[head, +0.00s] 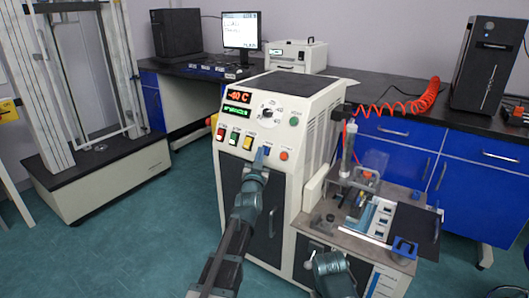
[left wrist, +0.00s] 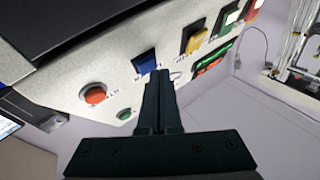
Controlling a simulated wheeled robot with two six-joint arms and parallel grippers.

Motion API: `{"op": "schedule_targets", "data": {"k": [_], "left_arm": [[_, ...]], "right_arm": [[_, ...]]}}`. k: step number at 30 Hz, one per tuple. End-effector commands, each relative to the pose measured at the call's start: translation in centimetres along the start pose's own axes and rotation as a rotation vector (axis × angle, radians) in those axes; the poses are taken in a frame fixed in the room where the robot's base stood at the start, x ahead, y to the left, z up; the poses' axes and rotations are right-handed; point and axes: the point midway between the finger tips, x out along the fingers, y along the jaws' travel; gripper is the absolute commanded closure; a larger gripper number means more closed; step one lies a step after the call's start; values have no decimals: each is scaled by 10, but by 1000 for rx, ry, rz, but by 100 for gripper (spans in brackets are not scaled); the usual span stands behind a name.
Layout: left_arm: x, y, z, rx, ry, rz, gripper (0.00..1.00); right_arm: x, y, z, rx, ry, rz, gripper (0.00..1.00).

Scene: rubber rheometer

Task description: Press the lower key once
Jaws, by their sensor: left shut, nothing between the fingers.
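The control panel of the white machine (head: 272,108) carries a row of square keys. In the left wrist view these include a blue key (left wrist: 146,61), a yellow key (left wrist: 193,38) and a green key (left wrist: 228,17). I cannot read their labels, so I cannot tell by label which is the lower key. My left gripper (head: 261,150) is shut and empty, its tips in front of the panel at the row's right end. In the left wrist view the gripper (left wrist: 158,76) overlaps the blue key's lower edge. I cannot tell whether the tips touch it.
A red round button (left wrist: 94,93) and a small green button (left wrist: 124,114) sit on the panel near the blue key. A knob (head: 268,113) and lit displays (head: 237,96) are above the row. A side table (head: 405,257) with apparatus stands to the right.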

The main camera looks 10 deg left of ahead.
Motion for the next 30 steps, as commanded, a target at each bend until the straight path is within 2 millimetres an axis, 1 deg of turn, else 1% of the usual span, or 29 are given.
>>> {"op": "schedule_targets", "data": {"k": [30], "left_arm": [[6, 4, 4, 0, 0, 1, 100]], "right_arm": [[4, 0, 0, 0, 0, 0, 50]]}}
